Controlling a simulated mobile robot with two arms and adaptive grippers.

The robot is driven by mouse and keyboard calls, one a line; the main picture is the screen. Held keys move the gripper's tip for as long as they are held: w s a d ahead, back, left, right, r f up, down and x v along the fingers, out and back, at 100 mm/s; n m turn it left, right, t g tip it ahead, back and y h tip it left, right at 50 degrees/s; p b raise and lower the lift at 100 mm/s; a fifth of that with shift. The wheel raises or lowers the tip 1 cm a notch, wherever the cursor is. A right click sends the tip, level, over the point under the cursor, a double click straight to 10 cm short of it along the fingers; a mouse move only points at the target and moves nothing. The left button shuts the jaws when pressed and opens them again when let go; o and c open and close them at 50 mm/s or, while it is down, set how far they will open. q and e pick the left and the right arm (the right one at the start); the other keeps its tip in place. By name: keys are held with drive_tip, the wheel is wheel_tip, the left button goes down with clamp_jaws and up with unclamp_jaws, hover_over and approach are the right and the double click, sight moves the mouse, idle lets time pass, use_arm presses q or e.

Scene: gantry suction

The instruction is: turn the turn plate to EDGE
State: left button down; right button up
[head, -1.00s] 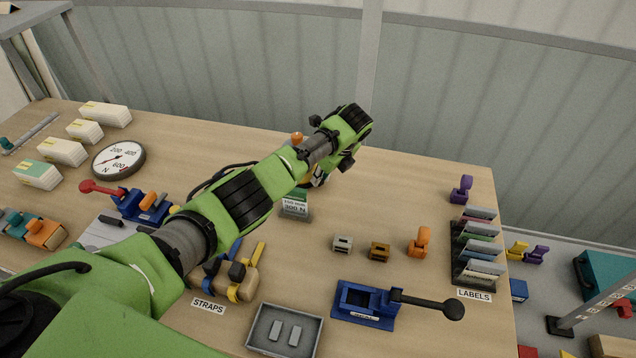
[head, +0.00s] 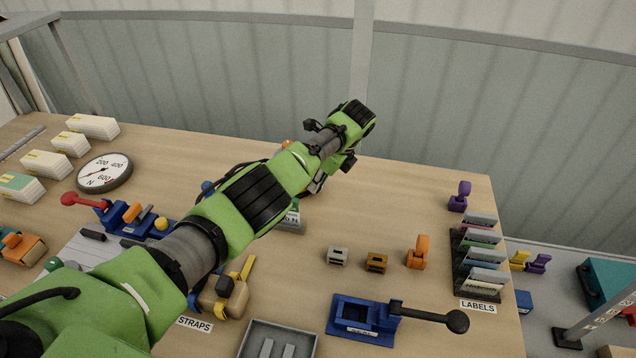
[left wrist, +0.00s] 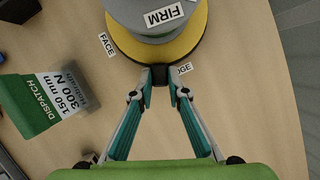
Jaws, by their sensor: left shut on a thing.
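The turn plate (left wrist: 196,42) is a yellow disc under a grey round top with a FIRM label (left wrist: 165,14), at the top of the left wrist view. A FACE label (left wrist: 107,44) lies on the table at its left. My left gripper (left wrist: 159,76) is shut at this near rim, on what looks like a small dark tab of the plate, beside the EDGE label. In the head view my left arm hides most of the plate. My right gripper is in no view.
A green and grey DISPATCH block (left wrist: 50,103) stands left of my gripper. In the head view, a blue fixture with a black lever (head: 368,317), two small blocks (head: 376,262), an orange clamp (head: 418,252) and a label rack (head: 478,262) stand to the right.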

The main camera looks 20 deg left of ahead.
use_arm(q)
drive_tip(key=c, duration=2)
unclamp_jaws()
drive_tip(key=shift+o, duration=0.2)
drive_tip(key=shift+r, duration=0.1)
drive_tip(key=v, duration=1.2)
